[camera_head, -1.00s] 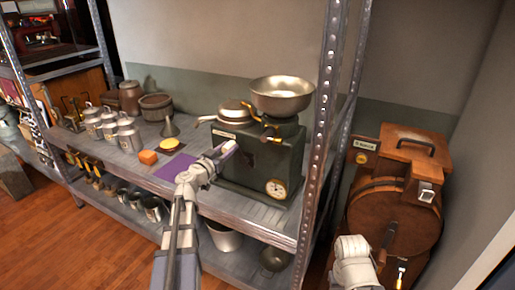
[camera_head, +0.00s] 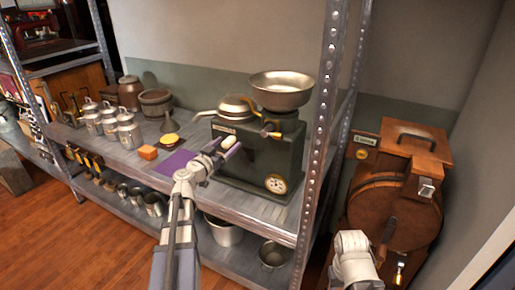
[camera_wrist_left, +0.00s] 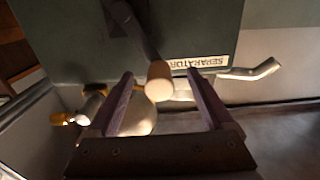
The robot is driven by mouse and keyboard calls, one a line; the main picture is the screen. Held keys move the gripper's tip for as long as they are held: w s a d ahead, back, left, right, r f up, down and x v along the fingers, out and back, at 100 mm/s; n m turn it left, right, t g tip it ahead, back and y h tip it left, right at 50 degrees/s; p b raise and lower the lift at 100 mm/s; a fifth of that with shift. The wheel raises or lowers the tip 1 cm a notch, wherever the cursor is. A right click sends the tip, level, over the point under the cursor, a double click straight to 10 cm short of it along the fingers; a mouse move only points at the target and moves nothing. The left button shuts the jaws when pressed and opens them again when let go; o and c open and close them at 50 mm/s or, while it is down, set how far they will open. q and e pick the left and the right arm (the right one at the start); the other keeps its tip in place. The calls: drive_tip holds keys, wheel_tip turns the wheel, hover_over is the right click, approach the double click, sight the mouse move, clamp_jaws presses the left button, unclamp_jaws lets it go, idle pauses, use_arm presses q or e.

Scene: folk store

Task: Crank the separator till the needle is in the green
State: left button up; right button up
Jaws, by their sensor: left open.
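The separator (camera_head: 262,160) is a dark green box on the shelf, with a metal bowl (camera_head: 282,90) on top and brass spouts. Its round white gauge (camera_head: 276,184) is low on the front; the needle is too small to read. The crank's pale knob (camera_head: 229,143) is at the front left. My left gripper (camera_head: 222,152) is open at the knob. In the left wrist view the knob (camera_wrist_left: 159,86) shows between the spread fingers, at the end of the dark crank arm (camera_wrist_left: 136,28), with a gap on each side.
A wooden barrel-like machine (camera_head: 400,205) is farther right.

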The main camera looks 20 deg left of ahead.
use_arm(q)
drive_tip(key=s, duration=0.8)
drive_tip(key=shift+a, duration=0.35)
idle(0.4)
drive_tip(key=s+d+f+m+g+h, duration=0.1)
drive_tip(key=d+f+g+h, duration=0.1)
drive_tip(key=d+f+g, duration=0.65)
drive_tip(key=s+d+f+m+g+h, duration=0.15)
drive_tip(key=d+f, duration=0.45)
drive_tip(key=d, duration=0.7)
drive_tip(key=s+d+f+n+g+y, duration=0.2)
drive_tip(key=s+f+g+y, duration=0.15)
drive_tip(key=s, duration=0.25)
drive_tip(key=s+d+f+n+g+y, duration=0.2)
drive_tip(key=s+d+f+g, duration=0.1)
drive_tip(key=s+f+g, duration=0.15)
drive_tip(key=s+d+m+y, duration=0.1)
drive_tip(key=s+d+m, duration=0.4)
drive_tip(key=d, duration=0.5)
wheel_tip(320, 180, up, 14)
drive_tip(key=s+p, duration=0.1)
drive_tip(key=p, duration=1.2)
drive_tip(key=shift+a+f+n, duration=0.15)
drive_tip(key=shift+a+n, duration=0.15)
drive_tip(key=shift+n, duration=0.15)
